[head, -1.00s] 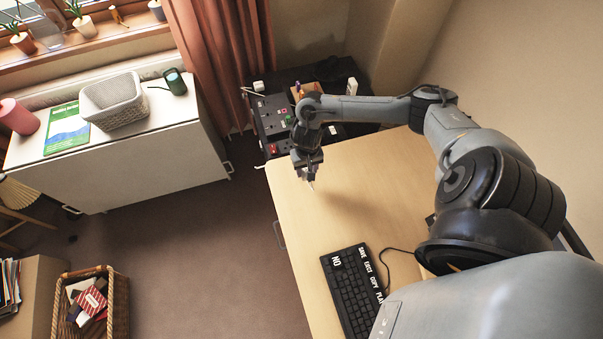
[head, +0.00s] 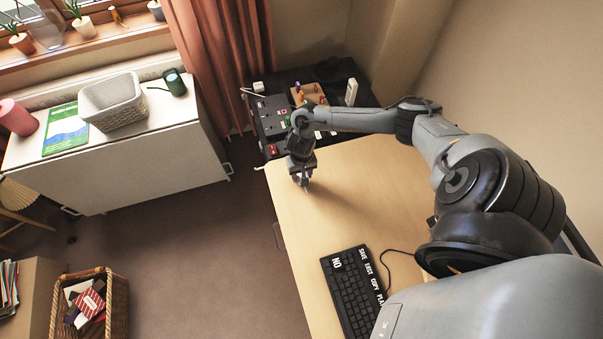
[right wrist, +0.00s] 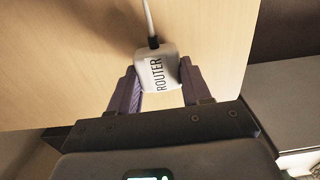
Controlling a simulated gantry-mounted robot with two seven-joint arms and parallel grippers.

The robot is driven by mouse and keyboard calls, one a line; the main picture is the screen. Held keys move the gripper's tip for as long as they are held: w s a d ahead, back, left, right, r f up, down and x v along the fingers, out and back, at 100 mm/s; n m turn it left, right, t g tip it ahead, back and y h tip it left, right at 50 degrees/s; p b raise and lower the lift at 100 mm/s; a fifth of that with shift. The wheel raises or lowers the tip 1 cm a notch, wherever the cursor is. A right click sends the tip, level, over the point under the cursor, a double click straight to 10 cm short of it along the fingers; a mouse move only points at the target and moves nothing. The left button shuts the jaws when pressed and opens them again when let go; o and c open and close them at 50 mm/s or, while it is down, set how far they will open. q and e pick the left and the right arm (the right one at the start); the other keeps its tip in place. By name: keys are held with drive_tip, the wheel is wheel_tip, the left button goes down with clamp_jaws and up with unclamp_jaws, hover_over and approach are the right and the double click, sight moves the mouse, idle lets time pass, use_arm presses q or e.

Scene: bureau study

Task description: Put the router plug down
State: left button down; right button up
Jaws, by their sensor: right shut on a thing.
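The router plug (right wrist: 158,70) is a small white block marked ROUTER with a cable running from its top in the right wrist view. It sits between the two fingers of my right gripper (right wrist: 160,88), which is shut on it. In the head view my right gripper (head: 302,182) points down over the far left part of the wooden desk (head: 365,205). The plug is hardly visible there, and I cannot tell whether it touches the desk. My left gripper is not in view.
A black keyboard (head: 350,290) lies at the near part of the desk. Beyond the desk's far edge is a dark surface with black socket strips (head: 268,118) and a white device (head: 351,92). The middle of the desk is clear.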

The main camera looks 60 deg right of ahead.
drive_tip(key=shift+f, duration=0.1)
drive_tip(key=o, duration=1.1)
drive_tip(key=shift+o, duration=0.3)
wheel_tip(320, 180, up, 12)
drive_tip(key=p, duration=0.2)
drive_tip(key=shift+d, duration=0.1)
